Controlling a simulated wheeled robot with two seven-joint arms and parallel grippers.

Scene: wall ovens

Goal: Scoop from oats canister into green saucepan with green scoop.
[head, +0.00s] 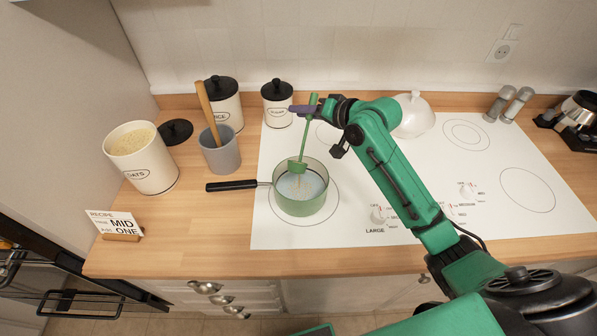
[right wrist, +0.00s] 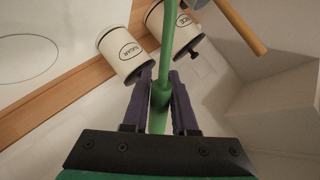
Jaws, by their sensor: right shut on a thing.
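The oats canister (head: 160,178) stands open at the left of the counter, full of pale oats. The green saucepan (head: 301,208) sits on the front left burner ring, its black handle pointing left, with whitish-blue contents inside. My right gripper (head: 303,109) is shut on the handle of the green scoop (head: 304,138) and holds it nearly upright above the pan. The handle (right wrist: 161,94) runs between the fingers (right wrist: 163,82) in the right wrist view. My left gripper is out of view.
A grey crock (head: 221,157) with a wooden utensil (head: 207,108) stands between canister and pan. Behind are the rice canister (head: 226,112), sugar canister (head: 277,110) and a loose black lid (head: 175,132). A recipe card (head: 114,223) stands front left. The cooktop's right side is clear.

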